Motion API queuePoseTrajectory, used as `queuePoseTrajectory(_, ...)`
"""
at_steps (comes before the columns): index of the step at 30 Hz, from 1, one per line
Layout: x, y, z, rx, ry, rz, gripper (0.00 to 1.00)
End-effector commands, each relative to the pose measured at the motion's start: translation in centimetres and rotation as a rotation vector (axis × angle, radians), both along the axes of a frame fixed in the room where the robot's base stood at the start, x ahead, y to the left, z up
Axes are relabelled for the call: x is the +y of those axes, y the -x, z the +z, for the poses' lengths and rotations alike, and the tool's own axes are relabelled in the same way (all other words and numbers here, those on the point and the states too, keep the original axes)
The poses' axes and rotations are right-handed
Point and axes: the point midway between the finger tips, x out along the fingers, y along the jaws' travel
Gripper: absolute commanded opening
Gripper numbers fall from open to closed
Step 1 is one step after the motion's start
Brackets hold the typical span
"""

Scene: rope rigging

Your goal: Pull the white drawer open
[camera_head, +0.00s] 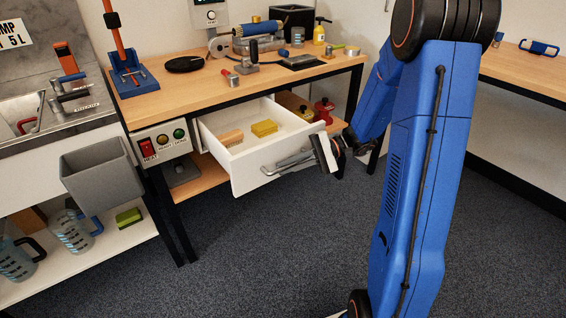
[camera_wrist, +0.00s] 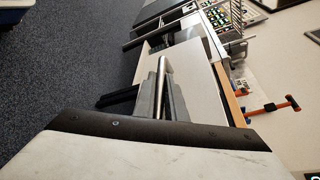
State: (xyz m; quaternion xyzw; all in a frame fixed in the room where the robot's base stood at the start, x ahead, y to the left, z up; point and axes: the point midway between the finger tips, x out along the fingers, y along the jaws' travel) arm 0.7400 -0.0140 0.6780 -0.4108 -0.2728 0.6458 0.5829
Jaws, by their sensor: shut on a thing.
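The white drawer (camera_head: 250,171) under the wooden workbench stands pulled out, its inside showing. A yellow block (camera_head: 264,128) and a tan brush-like block (camera_head: 231,138) lie in it. My gripper (camera_head: 283,166) is at the drawer front from the right, its fingers shut on the grey bar handle (camera_head: 267,172). In the wrist view the fingers (camera_wrist: 160,93) reach to the handle and the white drawer front (camera_wrist: 200,62) lies just beyond. The fingers partly hide the handle.
The workbench top (camera_head: 190,91) holds several tools and a yellow bottle (camera_head: 319,32). A control box with a red switch (camera_head: 146,148) sits left of the drawer. A grey bin (camera_head: 100,172) hangs further left. The dark carpet (camera_head: 270,255) before the drawer is clear.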

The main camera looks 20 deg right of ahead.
Motion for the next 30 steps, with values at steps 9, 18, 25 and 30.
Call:
queuePoseTrajectory(9, -0.29, 0.81, -0.03, 0.000, 0.001, 0.000, 0.00)
queuePoseTrajectory(18, -0.29, 0.79, -0.03, 0.000, 0.001, 0.000, 0.23)
queuePoseTrajectory(25, -0.27, 0.79, -0.01, 0.000, 0.001, -0.001, 0.30)
queuePoseTrajectory(30, -0.56, 0.78, 0.06, 0.000, 0.001, -0.001, 0.30)
